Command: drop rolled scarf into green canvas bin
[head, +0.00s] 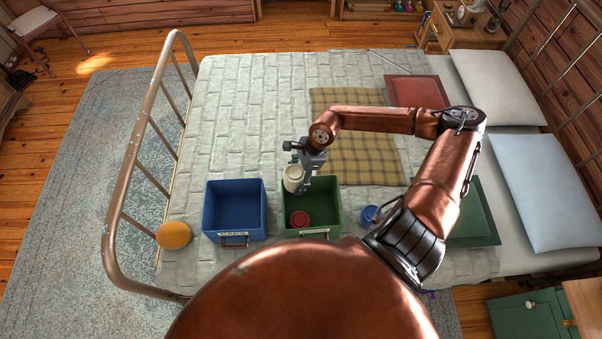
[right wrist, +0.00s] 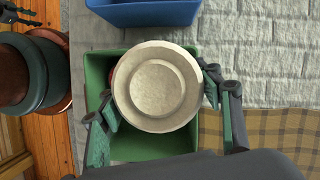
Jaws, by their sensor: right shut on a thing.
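My right gripper (head: 307,160) is shut on a cream, round-ended roll (head: 293,178), which I take for the rolled scarf. In the right wrist view the fingers (right wrist: 158,102) grip the roll (right wrist: 160,85) from both sides, with its round end facing the camera. The green bin (head: 336,208) stands on the bed under the gripper. The roll is above the bin's far left part, and in the right wrist view it covers much of the bin (right wrist: 150,147). My left gripper does not show in the head view.
A red round thing (head: 299,218) lies inside the green bin.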

